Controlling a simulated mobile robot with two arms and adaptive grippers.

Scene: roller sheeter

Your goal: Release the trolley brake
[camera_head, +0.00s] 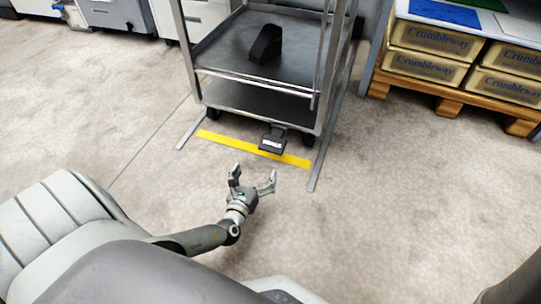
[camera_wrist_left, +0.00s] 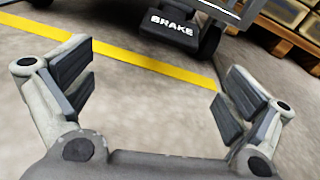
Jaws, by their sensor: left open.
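The trolley (camera_head: 262,98) is a grey metal cart with shelves, standing on the floor at the top middle of the head view. Its brake pedal (camera_head: 273,139) is a small black plate at the trolley's lower front edge. In the left wrist view the brake pedal (camera_wrist_left: 172,31) carries the white word BRAKE and shows at the top, beyond my fingers. My left gripper (camera_head: 253,180) is open and empty, low over the floor in front of the pedal and apart from it. The fingers show at both sides of the left wrist view (camera_wrist_left: 160,92). My right gripper does not show.
A yellow floor line (camera_head: 229,142) runs under the trolley's front, between metal floor rails (camera_head: 326,152). A black object (camera_head: 266,44) sits on the trolley shelf. Crumbleway boxes (camera_head: 424,66) stand on a wooden pallet (camera_head: 449,97) at right. Floor around my gripper is clear.

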